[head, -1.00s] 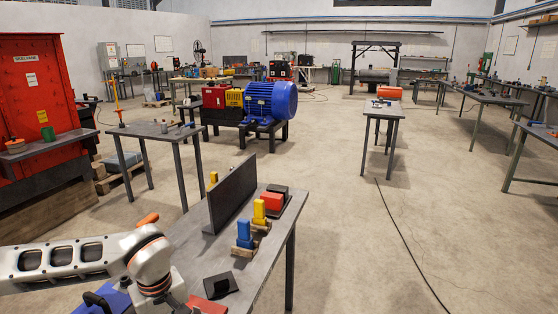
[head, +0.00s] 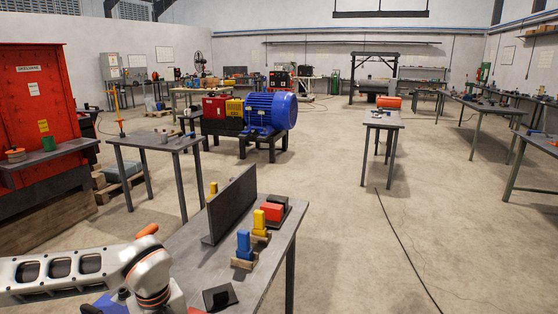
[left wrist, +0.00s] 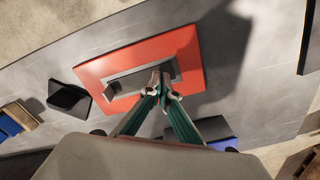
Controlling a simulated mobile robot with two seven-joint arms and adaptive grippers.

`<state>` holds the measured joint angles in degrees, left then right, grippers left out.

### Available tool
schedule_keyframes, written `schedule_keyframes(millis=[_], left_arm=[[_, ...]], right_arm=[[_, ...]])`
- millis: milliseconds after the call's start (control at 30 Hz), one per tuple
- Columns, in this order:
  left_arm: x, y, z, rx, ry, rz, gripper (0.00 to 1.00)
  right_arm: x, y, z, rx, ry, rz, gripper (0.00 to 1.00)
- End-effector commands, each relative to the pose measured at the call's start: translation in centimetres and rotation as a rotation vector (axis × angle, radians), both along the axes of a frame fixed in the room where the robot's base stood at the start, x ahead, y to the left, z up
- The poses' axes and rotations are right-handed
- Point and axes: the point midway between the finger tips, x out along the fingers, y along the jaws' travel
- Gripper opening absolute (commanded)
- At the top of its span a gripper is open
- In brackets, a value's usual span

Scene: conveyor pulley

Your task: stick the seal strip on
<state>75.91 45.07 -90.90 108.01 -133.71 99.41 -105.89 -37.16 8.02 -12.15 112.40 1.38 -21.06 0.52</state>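In the left wrist view a red plate (left wrist: 96,70) lies on the grey table, with a flat grey piece (left wrist: 135,80) on it and a small dark block (left wrist: 113,91) near that piece's left end. My left gripper (left wrist: 161,86) reaches over the plate. Its teal fingers converge, and the tips are close together at the right end of the grey piece, with a small grey part between them. I cannot tell which piece is the seal strip. In the head view my left arm hides most of this area. My right gripper is not in view.
On the table (head: 270,262) stand a dark upright panel (head: 232,203), a blue block (head: 243,245), a yellow block (head: 259,222) and a red block (head: 272,211). A black wedge (head: 220,298) lies near the front; it also shows in the left wrist view (left wrist: 69,99). Open floor lies to the right.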

Motion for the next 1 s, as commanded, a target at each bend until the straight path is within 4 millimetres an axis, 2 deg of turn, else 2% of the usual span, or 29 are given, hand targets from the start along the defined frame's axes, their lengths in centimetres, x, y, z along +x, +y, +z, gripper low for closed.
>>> schedule_keyframes(millis=[1000], left_arm=[[0.0, 0.0, -1.5, 0.000, 0.000, 0.000, 0.00]], right_arm=[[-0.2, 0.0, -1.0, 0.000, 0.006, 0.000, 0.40]])
